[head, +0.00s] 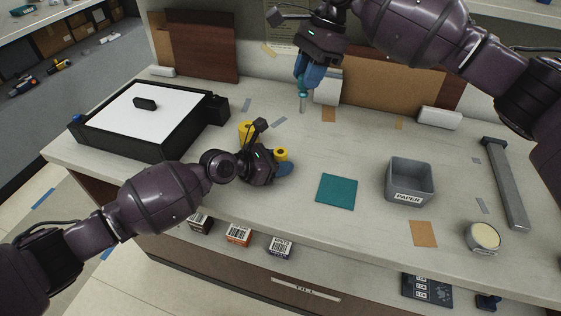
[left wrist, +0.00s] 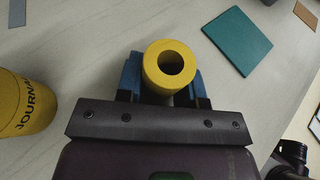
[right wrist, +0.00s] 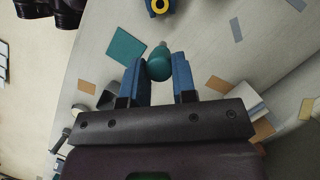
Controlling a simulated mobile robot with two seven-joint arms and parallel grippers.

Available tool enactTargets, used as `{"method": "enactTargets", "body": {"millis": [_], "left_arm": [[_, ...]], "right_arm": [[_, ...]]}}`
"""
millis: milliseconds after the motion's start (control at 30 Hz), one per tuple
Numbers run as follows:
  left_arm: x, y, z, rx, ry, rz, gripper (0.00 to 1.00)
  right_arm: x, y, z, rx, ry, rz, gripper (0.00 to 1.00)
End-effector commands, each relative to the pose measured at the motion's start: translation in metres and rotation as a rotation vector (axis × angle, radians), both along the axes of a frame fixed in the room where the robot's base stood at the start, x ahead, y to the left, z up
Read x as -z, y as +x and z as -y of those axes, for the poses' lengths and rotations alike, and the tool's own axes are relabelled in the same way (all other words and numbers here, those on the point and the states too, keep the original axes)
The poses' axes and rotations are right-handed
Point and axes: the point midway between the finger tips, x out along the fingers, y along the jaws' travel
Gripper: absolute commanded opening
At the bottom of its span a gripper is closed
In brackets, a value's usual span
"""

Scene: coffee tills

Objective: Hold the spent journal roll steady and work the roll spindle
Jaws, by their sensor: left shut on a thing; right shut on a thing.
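A yellow roll (head: 281,154) with a round open bore stands upright in my left gripper (head: 284,168). The blue fingers close on its sides; the left wrist view shows its top ring (left wrist: 153,72). A second yellow roll (head: 245,129), lettered JOURNAL (left wrist: 22,103) in the left wrist view, stands beside the left gripper, apart from it. My right gripper (head: 308,79) is shut on a teal-handled tool (head: 303,93), seemingly the roll spindle. It hangs with its pale shaft down, behind and above the held roll, apart from it. The handle (right wrist: 159,66) shows between the fingers.
A black box with a white top (head: 150,120) stands at left. A teal mat (head: 337,191), a grey PAPER bin (head: 409,182), a round tin (head: 483,237) and a long grey bar (head: 506,185) lie to the right. The counter between roll and mat is clear.

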Motion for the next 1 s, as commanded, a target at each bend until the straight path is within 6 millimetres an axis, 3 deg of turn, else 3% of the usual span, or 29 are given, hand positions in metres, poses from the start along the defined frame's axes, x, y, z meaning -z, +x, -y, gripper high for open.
{"method": "enactTargets", "body": {"millis": [367,400,600,1000], "left_arm": [[0.0,0.0,0.0,0.0,0.0,0.0,0.0],[0.0,0.0,0.0,0.0,0.0,0.0,0.38],[0.0,0.0,0.0,0.0,0.0,0.0,0.64],[-0.0034,-0.0039,-0.009,-0.001,0.0,0.0,0.64]], "right_arm": [[-0.0064,0.0029,0.0061,0.001,0.0,-0.002,0.0],[-0.0064,0.0029,0.0061,0.001,0.0,-0.002,0.0],[-0.0063,0.0028,0.0058,0.0,0.001,0.0,0.0],[-0.0062,0.0028,0.0058,0.0,0.001,0.0,0.0]]}}
